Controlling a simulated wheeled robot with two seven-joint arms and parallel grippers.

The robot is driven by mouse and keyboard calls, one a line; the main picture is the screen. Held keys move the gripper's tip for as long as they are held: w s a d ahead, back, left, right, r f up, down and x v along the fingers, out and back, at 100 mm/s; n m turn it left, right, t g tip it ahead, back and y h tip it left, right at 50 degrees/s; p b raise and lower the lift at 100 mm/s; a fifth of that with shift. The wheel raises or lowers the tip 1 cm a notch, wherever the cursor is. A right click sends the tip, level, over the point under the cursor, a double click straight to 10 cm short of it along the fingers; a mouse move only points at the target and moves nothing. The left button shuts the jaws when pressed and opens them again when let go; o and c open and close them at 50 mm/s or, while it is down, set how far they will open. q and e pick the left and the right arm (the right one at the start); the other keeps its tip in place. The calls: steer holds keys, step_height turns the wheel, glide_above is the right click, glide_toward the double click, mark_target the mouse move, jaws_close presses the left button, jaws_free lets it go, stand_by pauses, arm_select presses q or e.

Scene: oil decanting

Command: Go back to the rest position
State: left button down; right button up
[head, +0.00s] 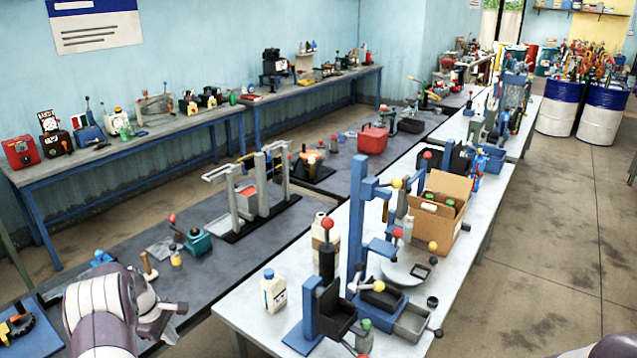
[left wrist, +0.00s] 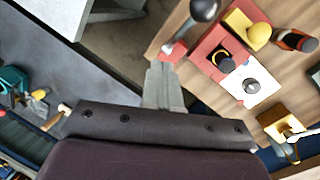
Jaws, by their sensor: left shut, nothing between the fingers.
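My left gripper (head: 166,322) is at the lower left in the head view, over the front part of the dark grey bench (head: 237,258). Its fingers are closed together with nothing between them, as the left wrist view also shows (left wrist: 163,75). It is apart from the white-topped table (head: 252,310). A white oil bottle (head: 273,292) stands upright on that table, to the right of the gripper.
Near my left gripper are a wooden-handled tool (head: 148,268) and a teal device with a red knob (head: 194,241). Blue lever presses (head: 358,220) and a cardboard box (head: 440,210) crowd the white table. Open floor (head: 545,240) lies to the right.

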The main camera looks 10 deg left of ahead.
step_height(320, 180, down, 13)
steer(key=b, duration=1.3)
steer(key=shift+a, duration=0.2)
steer(key=shift+w, duration=0.1)
steer(key=shift+c, duration=0.4)
steer(key=shift+d, duration=0.25)
jaws_close()
arm_select(q)
steer(key=s+d+m, duration=0.8)
steer(key=s+d, duration=0.3)
steer(key=d, duration=0.3)
steer(key=s+d+m+y, duration=0.1)
steer(key=s+d+m, duration=0.8)
steer(key=s+d, duration=0.3)
steer(key=shift+s+d+r+m+g, duration=0.3)
steer(key=shift+d+r+g, duration=0.1)
steer(key=shift+d, duration=0.45)
arm_select(e)
steer(key=shift+s, duration=0.2)
